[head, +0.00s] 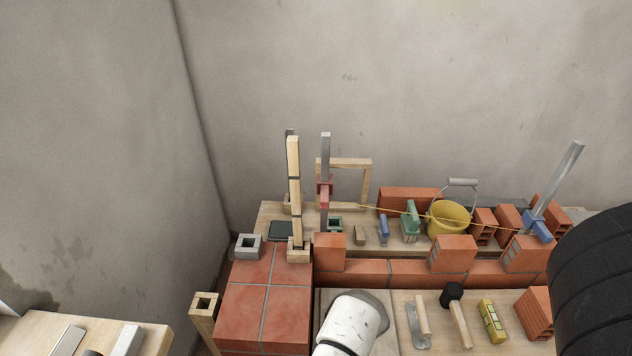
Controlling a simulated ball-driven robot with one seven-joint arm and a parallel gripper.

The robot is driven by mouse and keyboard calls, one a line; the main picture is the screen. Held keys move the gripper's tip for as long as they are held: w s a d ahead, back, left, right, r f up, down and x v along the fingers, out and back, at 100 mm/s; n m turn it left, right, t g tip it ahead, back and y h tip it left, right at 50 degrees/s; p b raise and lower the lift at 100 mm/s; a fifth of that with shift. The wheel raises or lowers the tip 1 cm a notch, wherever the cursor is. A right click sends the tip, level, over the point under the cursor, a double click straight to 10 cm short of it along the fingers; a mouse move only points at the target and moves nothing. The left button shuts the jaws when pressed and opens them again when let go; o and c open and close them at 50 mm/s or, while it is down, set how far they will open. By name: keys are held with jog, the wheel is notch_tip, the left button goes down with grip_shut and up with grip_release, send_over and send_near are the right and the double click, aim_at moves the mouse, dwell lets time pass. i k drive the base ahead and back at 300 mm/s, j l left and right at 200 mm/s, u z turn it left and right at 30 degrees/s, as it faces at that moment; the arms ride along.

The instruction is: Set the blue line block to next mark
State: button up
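The blue line block (537,226) sits low on a grey metal post (560,180) at the right, which leans to the right in the picture. A thin yellow line (390,209) runs from it leftward to a red line block (324,192) on an upright grey metal post (326,155). A pale wooden rod (294,180) with dark bands stands just left of that post in a wooden socket. The marks on the blue block's post are too small to tell. A white rounded part of my arm shows at the bottom centre. My gripper is not visible.
A low brick wall (360,271) crosses behind the front bench. A yellow bucket (449,218) and tools stand behind it. A trowel (418,325), a mallet (456,310) and a yellow level (492,320) lie in front. A large black ribbed shape covers the right edge.

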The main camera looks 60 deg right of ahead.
aim_at(536, 224)
jog(key=z, duration=2.8)
jog(key=k, duration=0.4)
jog(key=z, duration=0.05)
